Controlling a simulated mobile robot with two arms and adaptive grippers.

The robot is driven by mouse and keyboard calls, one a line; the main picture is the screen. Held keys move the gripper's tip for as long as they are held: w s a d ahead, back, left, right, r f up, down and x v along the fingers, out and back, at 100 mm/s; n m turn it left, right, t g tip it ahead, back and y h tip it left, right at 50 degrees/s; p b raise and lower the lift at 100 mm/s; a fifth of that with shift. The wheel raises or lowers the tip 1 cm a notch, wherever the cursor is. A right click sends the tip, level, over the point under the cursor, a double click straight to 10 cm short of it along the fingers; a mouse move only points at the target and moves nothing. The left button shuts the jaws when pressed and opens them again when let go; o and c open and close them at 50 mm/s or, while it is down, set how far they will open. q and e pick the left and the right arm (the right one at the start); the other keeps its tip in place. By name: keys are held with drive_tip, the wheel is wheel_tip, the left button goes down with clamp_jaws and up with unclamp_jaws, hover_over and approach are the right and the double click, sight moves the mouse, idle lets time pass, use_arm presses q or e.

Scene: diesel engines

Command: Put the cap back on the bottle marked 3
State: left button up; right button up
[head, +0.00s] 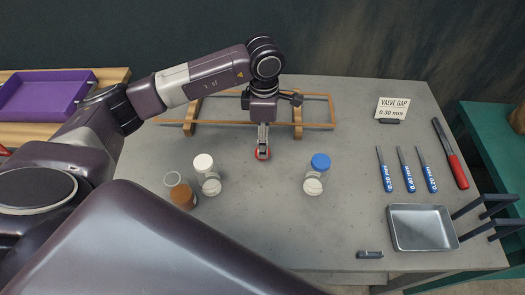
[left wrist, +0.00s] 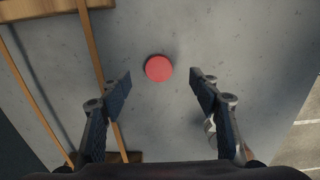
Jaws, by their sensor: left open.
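A red round cap (head: 263,154) lies flat on the grey table; in the left wrist view it is a red disc (left wrist: 159,68) on bare surface. My left gripper (head: 263,142) is right over it in the head view, fingers downward. In the left wrist view its fingers (left wrist: 160,76) are spread to either side of the cap, not touching it. An uncapped clear bottle (head: 173,180) with brown contents stands to the left of the cap. A white-capped bottle (head: 209,178) stands beside it, and a blue-capped bottle (head: 317,175) to the right. No number is readable on any bottle.
A wooden frame (head: 318,125) lies behind the cap. Black bars (head: 487,206) jut in beside the tray.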

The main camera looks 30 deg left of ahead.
use_arm(q)
wheel_tip(320, 180, down, 4)
drive_tip(key=shift+a+r+p, duration=0.1)
drive_tip(key=shift+r+p, duration=0.05)
drive_tip(key=shift+p, duration=0.75)
drive_tip(key=shift+f, duration=0.65)
drive_tip(key=shift+w, duration=0.1)
drive_tip(key=shift+c, duration=0.4)
drive_tip(key=c, duration=0.7)
